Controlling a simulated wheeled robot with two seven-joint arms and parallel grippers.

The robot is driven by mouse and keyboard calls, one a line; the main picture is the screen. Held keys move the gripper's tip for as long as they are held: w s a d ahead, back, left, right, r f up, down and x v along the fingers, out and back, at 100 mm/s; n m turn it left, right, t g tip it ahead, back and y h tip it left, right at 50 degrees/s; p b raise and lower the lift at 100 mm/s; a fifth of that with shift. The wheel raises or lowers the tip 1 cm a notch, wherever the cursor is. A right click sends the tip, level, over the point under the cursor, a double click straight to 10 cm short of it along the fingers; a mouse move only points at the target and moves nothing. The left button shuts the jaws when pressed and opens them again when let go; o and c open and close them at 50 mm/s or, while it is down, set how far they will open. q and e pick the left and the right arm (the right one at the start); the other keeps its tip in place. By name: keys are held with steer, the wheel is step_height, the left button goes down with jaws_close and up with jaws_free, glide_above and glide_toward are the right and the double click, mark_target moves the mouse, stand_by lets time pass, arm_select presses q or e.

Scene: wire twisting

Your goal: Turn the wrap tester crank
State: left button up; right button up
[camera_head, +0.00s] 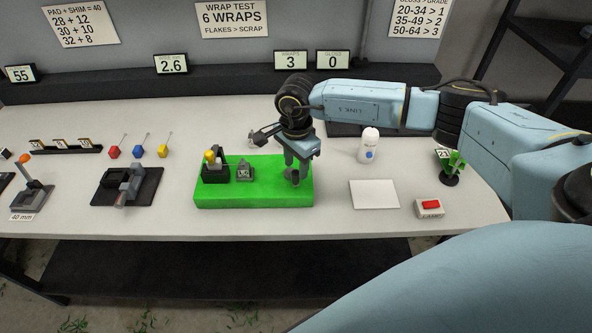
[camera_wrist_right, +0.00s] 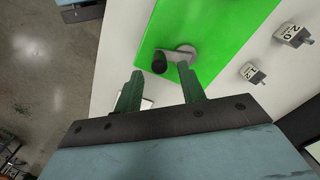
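The wrap tester has a bright green base (camera_head: 253,199) on the table, with a black block with a yellow top (camera_head: 213,165) at its left and a small grey block (camera_head: 244,171) beside it. My right gripper (camera_head: 296,176) points down over the right end of the base. In the right wrist view the crank is a grey arm on a round hub (camera_wrist_right: 187,51) with a dark knob (camera_wrist_right: 159,63). My right gripper (camera_wrist_right: 160,84) shows two spread fingers there, with the knob just beyond and between their tips. Contact cannot be told. My left gripper is out of view.
A white bottle (camera_head: 368,145), a white card (camera_head: 374,194) and a red-button box (camera_head: 430,207) stand to the right. A grey fixture on a black plate (camera_head: 127,187) is at the left. A display (camera_head: 291,60) behind reads WRAPS 3. Small weights (camera_wrist_right: 292,35) lie near the base.

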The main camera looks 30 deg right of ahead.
mark_target(296, 171)
steer(key=shift+f, duration=1.9)
jaws_close()
